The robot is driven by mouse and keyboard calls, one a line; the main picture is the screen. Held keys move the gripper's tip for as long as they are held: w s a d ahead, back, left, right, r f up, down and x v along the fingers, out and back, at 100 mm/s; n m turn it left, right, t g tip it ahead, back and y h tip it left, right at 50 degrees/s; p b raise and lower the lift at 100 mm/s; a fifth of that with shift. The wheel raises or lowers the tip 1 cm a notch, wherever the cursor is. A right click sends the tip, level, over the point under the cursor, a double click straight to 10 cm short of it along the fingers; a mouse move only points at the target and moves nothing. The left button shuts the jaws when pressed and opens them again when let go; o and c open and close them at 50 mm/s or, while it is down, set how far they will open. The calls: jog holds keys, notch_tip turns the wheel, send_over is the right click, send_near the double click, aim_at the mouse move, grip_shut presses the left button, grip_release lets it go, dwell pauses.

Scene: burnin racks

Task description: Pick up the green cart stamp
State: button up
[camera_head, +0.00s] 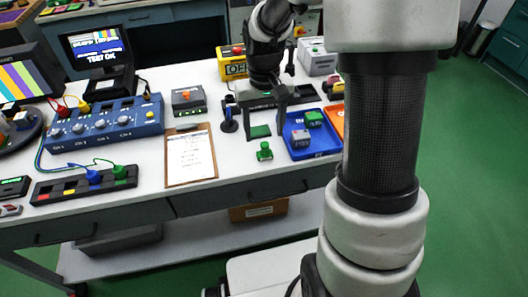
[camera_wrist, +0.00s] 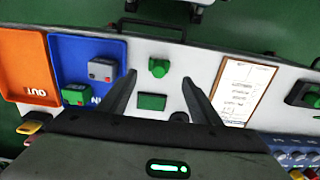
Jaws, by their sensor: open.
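The green cart stamp (camera_head: 264,152), a small green piece with a round knob, stands upright on the white bench near its front edge. In the wrist view the stamp (camera_wrist: 158,68) lies just past the fingertips, roughly centred between them. My gripper (camera_head: 265,135) is open and empty, pointing down over the bench. In the wrist view its two dark fingers (camera_wrist: 159,79) are spread wide and do not touch the stamp. A flat green pad (camera_wrist: 152,101) lies between the fingers, closer to my palm than the stamp.
A blue tray (camera_head: 311,155) holds a grey block and a green block, beside an orange tray (camera_wrist: 47,93). A clipboard (camera_head: 191,155) lies left of the stamp. A small blue-and-black item (camera_head: 229,125) stands by the pad. The bench's front edge is close to the stamp.

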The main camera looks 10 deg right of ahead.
aim_at(265, 144)
notch_tip(265, 144, down, 8)
jog(key=shift+d+f+b, duration=0.1)
jog(key=shift+b, duration=0.6)
jog(key=c, duration=1.2)
notch_tip(265, 144, up, 10)
jog(key=shift+r+p, duration=0.1)
jog(key=shift+p, duration=0.85)
